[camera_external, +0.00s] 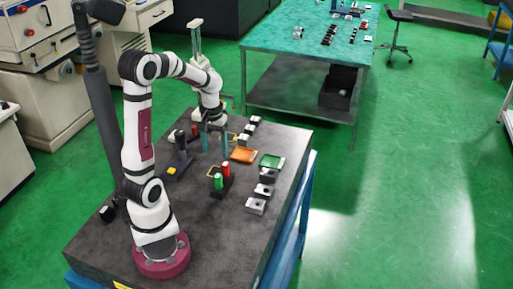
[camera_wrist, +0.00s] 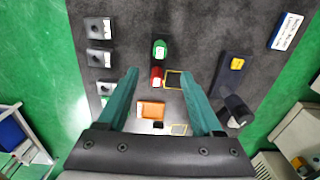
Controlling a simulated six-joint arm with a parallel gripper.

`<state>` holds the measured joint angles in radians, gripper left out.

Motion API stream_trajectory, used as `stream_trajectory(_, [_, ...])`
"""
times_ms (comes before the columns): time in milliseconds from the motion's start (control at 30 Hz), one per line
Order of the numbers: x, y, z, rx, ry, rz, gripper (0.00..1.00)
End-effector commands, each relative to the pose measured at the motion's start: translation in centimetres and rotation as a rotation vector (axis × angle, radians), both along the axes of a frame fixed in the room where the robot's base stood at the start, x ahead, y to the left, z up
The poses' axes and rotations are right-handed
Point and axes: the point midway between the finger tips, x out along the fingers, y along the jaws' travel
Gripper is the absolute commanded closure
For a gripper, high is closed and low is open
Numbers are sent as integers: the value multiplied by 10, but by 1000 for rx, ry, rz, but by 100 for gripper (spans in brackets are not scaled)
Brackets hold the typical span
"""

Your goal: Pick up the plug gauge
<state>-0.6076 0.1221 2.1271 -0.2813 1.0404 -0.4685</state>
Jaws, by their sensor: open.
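Green and red upright cylinders, which look like the plug gauge (camera_external: 218,182), stand at a dark holder on the dark bench. In the wrist view the plug gauge (camera_wrist: 160,48) shows its green part above its red part, near the picture's middle. My gripper (camera_external: 214,149) points down, its two teal fingers apart with nothing seen between them. In the external view it is above and behind the green and red piece. In the wrist view my gripper (camera_wrist: 160,71) has its fingertips to either side of the red part; the height gap cannot be told.
An orange tray (camera_external: 243,155) and a green tray (camera_external: 271,161) lie right of my gripper. Several metal blocks (camera_external: 256,206) line the bench's right side. A dark stand with a yellow patch (camera_wrist: 237,64) and a tall black cylinder (camera_wrist: 238,108) lie to the right in the wrist view.

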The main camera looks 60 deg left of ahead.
Motion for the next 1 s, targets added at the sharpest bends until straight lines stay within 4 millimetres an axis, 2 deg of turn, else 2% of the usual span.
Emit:
stream_trajectory(100, [-2,-2,-36,-4,8,-5,32])
stream_trajectory(200, [-2,-2,-63,-4,9,-8,32])
stream_trajectory(433, [-2,-2,-98,-3,7,-11,32])
stream_trajectory(600, [-1,-2,-131,-3,6,-11,32])
stream_trajectory(700, [0,-1,-140,-1,4,-12,32])
stream_trajectory(900, [0,-1,-141,1,2,-13,32])
stream_trajectory(1000, [0,-1,-141,1,2,-13,50])
